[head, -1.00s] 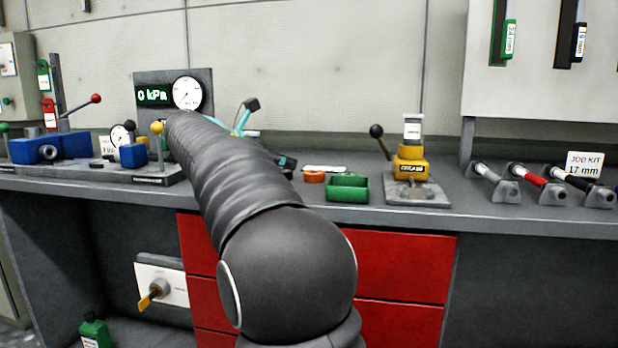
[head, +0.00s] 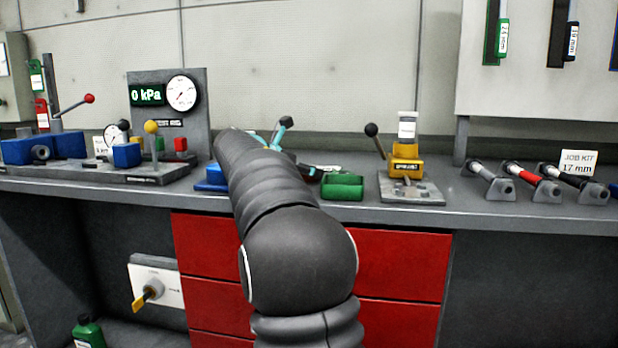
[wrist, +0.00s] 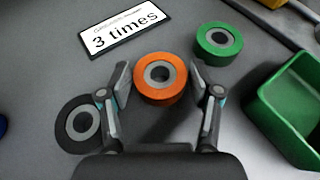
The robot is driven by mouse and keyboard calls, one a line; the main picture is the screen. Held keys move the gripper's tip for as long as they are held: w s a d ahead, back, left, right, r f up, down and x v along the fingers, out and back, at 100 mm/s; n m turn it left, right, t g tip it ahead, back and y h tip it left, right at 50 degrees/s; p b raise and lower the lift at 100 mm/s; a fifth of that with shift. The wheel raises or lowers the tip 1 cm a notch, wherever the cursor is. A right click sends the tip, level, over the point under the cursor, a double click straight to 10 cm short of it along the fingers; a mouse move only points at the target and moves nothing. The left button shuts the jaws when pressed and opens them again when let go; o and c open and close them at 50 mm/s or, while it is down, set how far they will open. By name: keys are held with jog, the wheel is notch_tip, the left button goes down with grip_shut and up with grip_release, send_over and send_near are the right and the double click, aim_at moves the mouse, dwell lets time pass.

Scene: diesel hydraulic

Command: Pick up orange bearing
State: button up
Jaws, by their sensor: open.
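The orange bearing (wrist: 160,92), a ring with a grey inner ring and a dark hole, lies flat on the grey bench in the wrist view. My gripper (wrist: 161,83) is open, with one finger on each side of the orange bearing and nothing held. Whether the fingers touch it or are still above it, I cannot tell. In the head view my arm hides the orange bearing, and my gripper shows only partly as teal and dark parts near the bench.
A green bearing (wrist: 218,43) lies right of the orange one, a black bearing (wrist: 82,124) close by the left finger. A green bin (wrist: 290,105) stands at the right. A yellow lever press (head: 406,165) stands farther right.

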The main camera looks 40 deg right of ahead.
jog(key=c, duration=0.8)
jog(key=shift+c, duration=0.2)
jog(key=shift+r, duration=0.1)
